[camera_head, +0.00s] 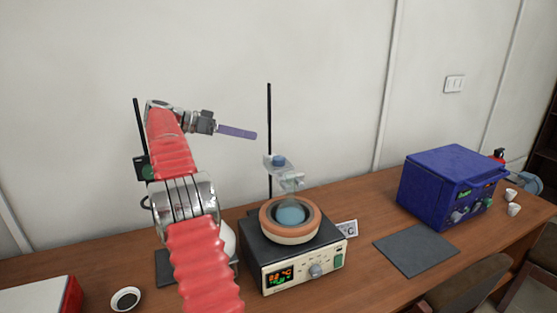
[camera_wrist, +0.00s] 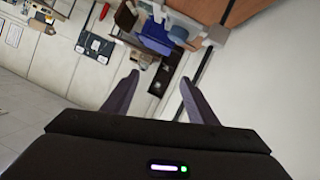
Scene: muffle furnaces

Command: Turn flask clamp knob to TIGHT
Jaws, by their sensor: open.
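The flask clamp (camera_head: 285,167) sits on a thin black upright rod (camera_head: 269,120) in the head view. A small blue piece on the clamp (camera_head: 279,160) looks like its knob; any marking on it is too small to read. Below the clamp, a round flask with blue contents (camera_head: 291,215) sits in a tan ring bath. My gripper (camera_head: 256,134) is up and to the left of the clamp, pointing right, apart from it. In the wrist view my gripper (camera_wrist: 160,80) is open, with nothing between its fingers.
The bath stands on a hot plate (camera_head: 300,268) with a lit display. A blue furnace (camera_head: 450,185) stands to the right, behind a grey mat (camera_head: 416,250). Small white cups (camera_head: 512,208) are at far right. A small round dish (camera_head: 126,299) is at front left. The wall is close behind.

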